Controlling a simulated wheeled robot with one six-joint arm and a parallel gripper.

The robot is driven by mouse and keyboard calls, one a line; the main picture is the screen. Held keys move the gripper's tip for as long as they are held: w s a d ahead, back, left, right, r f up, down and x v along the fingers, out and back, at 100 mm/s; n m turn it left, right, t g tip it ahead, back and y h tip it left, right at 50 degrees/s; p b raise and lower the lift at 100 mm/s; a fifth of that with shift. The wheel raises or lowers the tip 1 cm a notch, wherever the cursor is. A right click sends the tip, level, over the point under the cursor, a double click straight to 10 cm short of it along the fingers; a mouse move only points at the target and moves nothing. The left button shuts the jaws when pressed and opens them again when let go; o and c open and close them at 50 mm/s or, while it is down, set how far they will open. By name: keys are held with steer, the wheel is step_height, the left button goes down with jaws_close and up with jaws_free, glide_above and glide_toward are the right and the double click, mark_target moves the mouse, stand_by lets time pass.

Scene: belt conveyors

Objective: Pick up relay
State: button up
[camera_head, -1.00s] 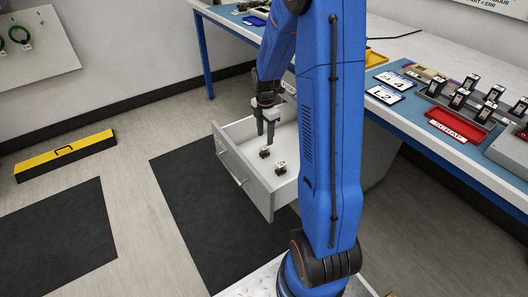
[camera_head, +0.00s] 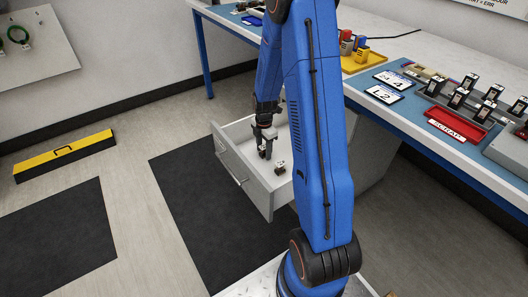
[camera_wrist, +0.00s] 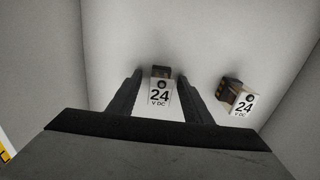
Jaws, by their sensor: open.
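Two small relays labelled "24 V DC" sit in the open white drawer. In the wrist view, one relay (camera_wrist: 160,92) stands between the two fingers of my gripper (camera_wrist: 160,85), and the other relay (camera_wrist: 238,100) lies to the right, outside the fingers and turned at an angle. In the head view, my gripper (camera_head: 265,149) points down into the drawer (camera_head: 262,195), over the first relay, which it mostly hides. The second relay (camera_head: 280,168) is in plain view just right of it. My gripper is open, with a finger on each side of the first relay.
The drawer walls stand close around the relays.

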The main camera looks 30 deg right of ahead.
mark_target(264, 146)
steer(key=c, duration=1.1)
steer(key=shift+c, duration=0.2)
step_height(264, 146, up, 10)
